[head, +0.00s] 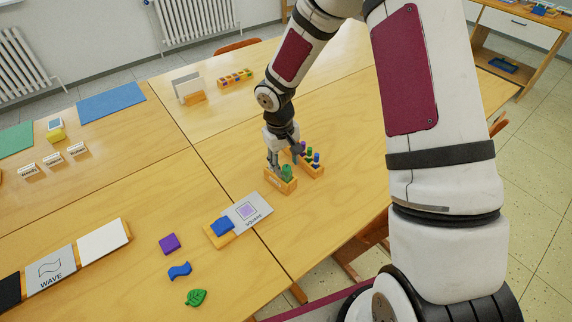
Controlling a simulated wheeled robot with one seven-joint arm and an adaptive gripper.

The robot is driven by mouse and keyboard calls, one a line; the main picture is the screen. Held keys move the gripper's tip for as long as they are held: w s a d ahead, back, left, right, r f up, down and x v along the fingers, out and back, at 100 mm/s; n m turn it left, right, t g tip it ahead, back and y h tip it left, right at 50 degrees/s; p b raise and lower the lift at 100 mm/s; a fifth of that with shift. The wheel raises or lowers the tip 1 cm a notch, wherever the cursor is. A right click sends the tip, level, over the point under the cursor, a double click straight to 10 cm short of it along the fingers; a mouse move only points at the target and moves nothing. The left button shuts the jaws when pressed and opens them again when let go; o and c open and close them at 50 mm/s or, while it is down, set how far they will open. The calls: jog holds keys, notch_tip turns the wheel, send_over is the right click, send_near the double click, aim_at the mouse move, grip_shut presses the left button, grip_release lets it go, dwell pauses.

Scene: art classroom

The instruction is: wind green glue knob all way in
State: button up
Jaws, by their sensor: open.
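The green glue knob (287,171) stands upright on a small wooden holder (281,184) near the middle of the table. My gripper (284,164) points down right at the knob, one finger to its left and the other behind or beside it. The fingers are open. They partly hide the knob, and I cannot tell whether they touch it. How far the knob is wound in is too small to tell.
A wooden rack (313,167) with several coloured knobs stands close on the right. A grey square card (247,212), a blue block (222,226), a purple block (170,243), a blue wave (179,271) and a green leaf (196,297) lie nearer.

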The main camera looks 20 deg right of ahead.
jog(key=shift+f, duration=0.85)
jog(key=shift+c, duration=0.2)
grip_shut()
jog(key=n, duration=0.5)
jog(key=shift+n+h+b, duration=0.4)
jog(key=n+t, duration=0.1)
jog(key=n, duration=0.4)
jog(key=shift+n, duration=0.4)
